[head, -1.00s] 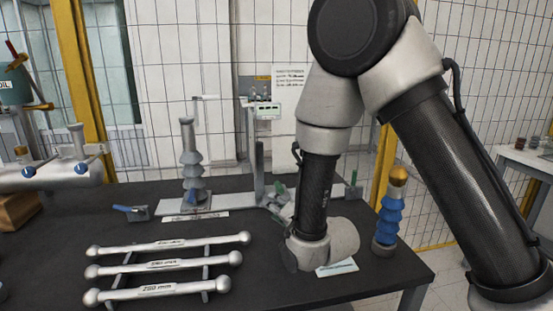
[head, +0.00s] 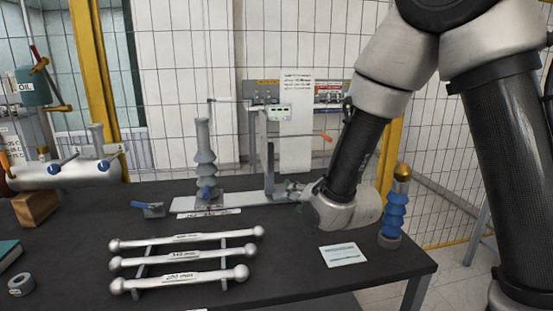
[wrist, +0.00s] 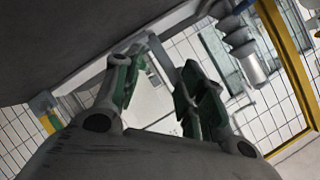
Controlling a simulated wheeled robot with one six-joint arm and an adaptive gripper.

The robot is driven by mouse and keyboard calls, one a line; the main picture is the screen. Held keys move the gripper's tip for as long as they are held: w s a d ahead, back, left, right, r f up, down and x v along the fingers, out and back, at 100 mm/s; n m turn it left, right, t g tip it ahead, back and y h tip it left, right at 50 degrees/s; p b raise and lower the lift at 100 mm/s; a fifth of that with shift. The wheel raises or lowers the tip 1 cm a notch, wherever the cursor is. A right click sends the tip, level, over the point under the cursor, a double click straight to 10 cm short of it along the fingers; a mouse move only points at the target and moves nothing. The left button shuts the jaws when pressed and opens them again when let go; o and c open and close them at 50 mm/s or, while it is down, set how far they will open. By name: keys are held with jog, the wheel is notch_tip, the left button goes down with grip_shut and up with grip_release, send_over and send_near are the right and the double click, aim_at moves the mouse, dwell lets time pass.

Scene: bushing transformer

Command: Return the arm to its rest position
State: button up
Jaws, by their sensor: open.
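My arm comes in from the upper right in the head view, its wrist over the back right of the dark table (head: 300,280). My gripper (head: 297,188) points left toward the test stand and is partly hidden by the wrist. In the wrist view its two green-padded fingers (wrist: 160,85) are spread apart with nothing between them. A grey ribbed bushing (head: 205,160) stands upright on a pale base plate left of the gripper. A blue ribbed bushing with a gold top (head: 395,212) stands at the table's right edge, beside my wrist.
Several silver bars lie on a rack (head: 185,262) at front. A white card (head: 343,255) lies below my wrist. A stand with a post (head: 268,150) and an orange-tipped lever (head: 322,136) is close to the gripper. A silver tank (head: 65,172) is at left. Mesh fencing is behind.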

jog(key=s+d+r+n+g+h, duration=0.1)
jog(key=s+d+r+g, duration=0.2)
jog(key=d, duration=0.5)
jog(key=s+d+r+n+h, duration=0.1)
jog(key=s+d+r+h, duration=0.15)
jog(key=d+r, duration=0.4)
jog(key=s+d+r+n+g+h, duration=0.1)
jog(key=s+d+g, duration=0.1)
jog(key=s+d, duration=0.6)
jog(key=s+d+r+n+g+h, duration=0.1)
jog(key=s+d+r+n+g, duration=0.1)
jog(key=s+d, duration=0.6)
jog(key=s, duration=0.6)
jog(key=shift+s+g, duration=0.2)
jog(key=shift+g, duration=0.2)
jog(key=shift+h, duration=0.25)
